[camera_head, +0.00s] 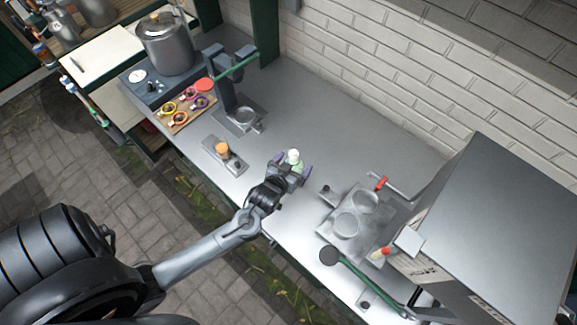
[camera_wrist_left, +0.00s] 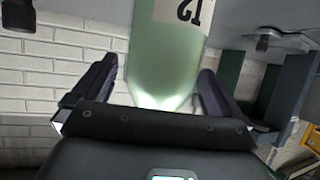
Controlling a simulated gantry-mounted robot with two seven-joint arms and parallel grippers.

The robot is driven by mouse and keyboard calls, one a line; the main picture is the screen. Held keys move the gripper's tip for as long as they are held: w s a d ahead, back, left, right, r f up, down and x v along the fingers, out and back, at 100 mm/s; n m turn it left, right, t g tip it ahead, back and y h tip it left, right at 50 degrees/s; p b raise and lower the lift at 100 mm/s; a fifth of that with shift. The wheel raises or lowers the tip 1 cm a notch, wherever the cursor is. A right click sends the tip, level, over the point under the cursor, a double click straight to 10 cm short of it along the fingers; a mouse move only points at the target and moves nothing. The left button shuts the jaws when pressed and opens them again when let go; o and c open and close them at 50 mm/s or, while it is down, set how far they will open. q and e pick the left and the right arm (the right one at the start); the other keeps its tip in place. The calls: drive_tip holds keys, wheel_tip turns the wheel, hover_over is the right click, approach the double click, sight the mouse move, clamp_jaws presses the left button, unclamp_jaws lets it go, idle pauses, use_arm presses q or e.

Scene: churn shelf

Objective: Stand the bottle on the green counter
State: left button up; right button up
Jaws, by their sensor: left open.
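The bottle (camera_head: 297,166) is pale green with a white cap and appears upright on the grey metal counter (camera_head: 330,135). In the left wrist view the bottle (camera_wrist_left: 170,55) shows upside down, with a dark number on a pale label. My left gripper (camera_head: 293,167) is at the bottle, with its purple fingers on either side. In the wrist view the fingers are open, with a visible gap on each side of the bottle. The bottle's base is hidden in the head view. The counter top looks grey rather than green. My right gripper is not in view.
A metal plate with round recesses (camera_head: 345,225) and a big grey box (camera_head: 500,220) stand right. A press with a green handle (camera_head: 232,90), a tray of rings (camera_head: 187,108) and a pot (camera_head: 165,45) stand left. The counter behind the bottle is clear.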

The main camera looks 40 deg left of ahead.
use_arm(q)
drive_tip(key=s+d+r+m+g+h, duration=0.2)
drive_tip(key=s+d+r+g, duration=0.1)
drive_tip(key=s, duration=0.7)
drive_tip(key=s+d+r+m+g+h, duration=0.1)
drive_tip(key=s+d+r+m+g, duration=0.2)
drive_tip(key=s, duration=0.7)
drive_tip(key=d+g, duration=0.2)
drive_tip(key=shift+s+d+g+h, duration=0.15)
drive_tip(key=shift+g+h, duration=0.25)
drive_tip(key=shift+r, duration=0.1)
wheel_tip(320, 180, up, 12)
drive_tip(key=p, duration=1.2)
drive_tip(key=shift+r, duration=0.25)
